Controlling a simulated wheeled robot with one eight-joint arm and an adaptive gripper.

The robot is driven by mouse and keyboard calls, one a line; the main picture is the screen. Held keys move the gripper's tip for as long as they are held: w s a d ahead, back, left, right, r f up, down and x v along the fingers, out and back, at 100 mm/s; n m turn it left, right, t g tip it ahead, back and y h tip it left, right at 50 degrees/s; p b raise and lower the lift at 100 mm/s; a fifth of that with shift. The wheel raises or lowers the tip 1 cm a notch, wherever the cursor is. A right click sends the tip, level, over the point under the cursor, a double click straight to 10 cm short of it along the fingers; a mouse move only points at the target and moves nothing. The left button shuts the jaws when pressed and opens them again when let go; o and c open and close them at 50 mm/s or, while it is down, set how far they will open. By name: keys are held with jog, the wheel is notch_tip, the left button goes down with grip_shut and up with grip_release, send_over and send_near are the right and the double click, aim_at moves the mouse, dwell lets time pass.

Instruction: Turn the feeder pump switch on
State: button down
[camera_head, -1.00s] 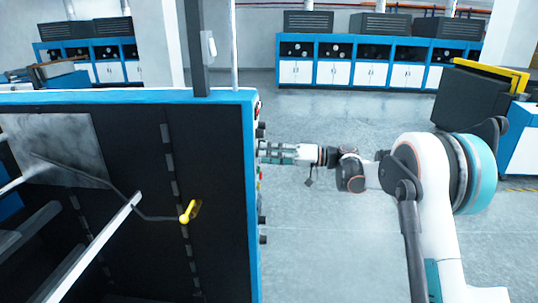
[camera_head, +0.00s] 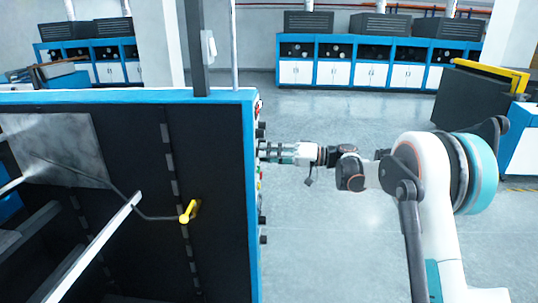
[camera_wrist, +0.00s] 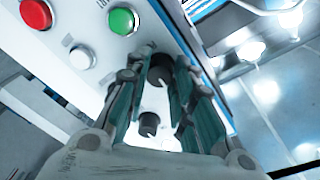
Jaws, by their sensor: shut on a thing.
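The control panel (camera_wrist: 62,66) is on the right side of the large blue and black machine (camera_head: 249,190). In the wrist view, my gripper (camera_wrist: 164,84) has its teal-padded fingers closed around a black rotary knob (camera_wrist: 160,72) with a pale mark. A second black knob (camera_wrist: 148,124) sits below it in the picture, between the finger bases. The knob labels are not readable, so I cannot tell by name which is the feeder pump switch. In the head view my gripper (camera_head: 274,153) reaches the panel edge-on, and the gripped knob is hidden.
A red button (camera_wrist: 36,13), a green button (camera_wrist: 122,20) and a white button (camera_wrist: 80,58) sit close to the fingers. More black knobs (camera_head: 263,239) protrude lower on the panel. A yellow handle (camera_head: 189,211) is on the machine's dark side.

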jog(key=m, duration=0.5)
jog(key=m+g+b, duration=0.1)
jog(key=m, duration=0.4)
jog(key=shift+w+h+b, duration=0.1)
jog(key=shift+h+b, duration=0.2)
jog(key=shift+m, duration=0.4)
jog(key=c, duration=1.3)
grip_release()
jog(key=shift+r, duration=0.1)
jog(key=shift+c, duration=0.2)
jog(key=shift+d, duration=0.15)
jog(key=d, duration=1.1)
jog(key=shift+s+d+r, duration=0.35)
jog(key=shift+s+r, duration=0.05)
jog(key=shift+s, duration=0.05)
